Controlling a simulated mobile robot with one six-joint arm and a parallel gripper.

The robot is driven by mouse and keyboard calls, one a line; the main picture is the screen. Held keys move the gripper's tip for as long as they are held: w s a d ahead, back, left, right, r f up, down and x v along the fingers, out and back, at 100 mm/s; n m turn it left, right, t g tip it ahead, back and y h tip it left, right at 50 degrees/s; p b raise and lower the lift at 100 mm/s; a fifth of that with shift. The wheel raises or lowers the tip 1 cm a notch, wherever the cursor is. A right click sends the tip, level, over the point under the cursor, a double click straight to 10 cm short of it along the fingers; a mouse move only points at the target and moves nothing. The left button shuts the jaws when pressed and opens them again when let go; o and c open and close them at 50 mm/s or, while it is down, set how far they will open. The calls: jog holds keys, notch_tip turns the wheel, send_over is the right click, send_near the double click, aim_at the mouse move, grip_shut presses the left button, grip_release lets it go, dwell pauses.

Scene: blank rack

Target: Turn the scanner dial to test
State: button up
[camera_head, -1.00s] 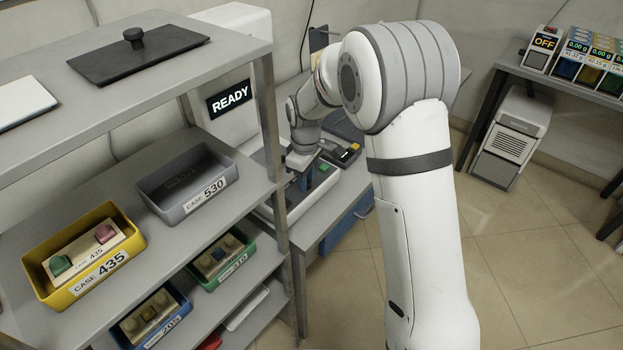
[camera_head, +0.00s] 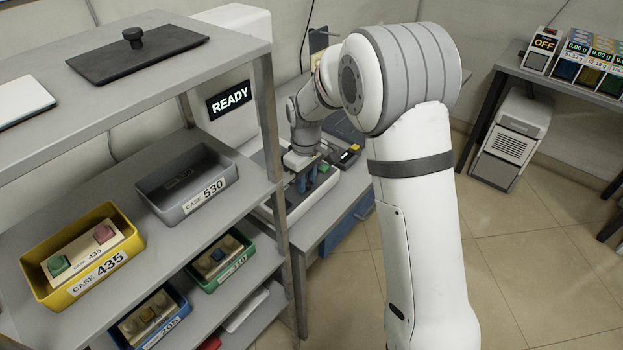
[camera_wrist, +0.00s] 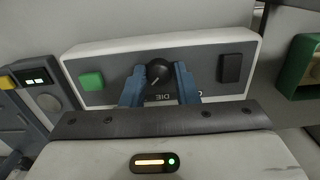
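The scanner dial (camera_wrist: 158,70) is a round black knob on a white-edged grey panel (camera_wrist: 112,68) in the wrist view. My gripper (camera_wrist: 160,78) has its two blue fingers on either side of the dial, apart from each other. I cannot tell whether they touch it. Upside-down lettering, partly hidden by the fingers, shows below the knob; the dial's setting is not clear. A green button (camera_wrist: 91,81) is left of the dial and a black switch (camera_wrist: 230,68) right. In the head view my gripper (camera_head: 304,182) is over the panel, and the scanner's display (camera_head: 229,97) reads READY.
A shelf rack (camera_head: 262,120) with labelled case trays, such as the yellow CASE 435 tray (camera_head: 30,262) and grey CASE 530 tray (camera_head: 185,206), stands left of my arm. Another device with a lit display (camera_wrist: 37,76) sits left in the wrist view.

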jog(key=o, duration=0.4)
jog(key=shift+r, duration=0.1)
jog(key=shift+r, duration=3.85)
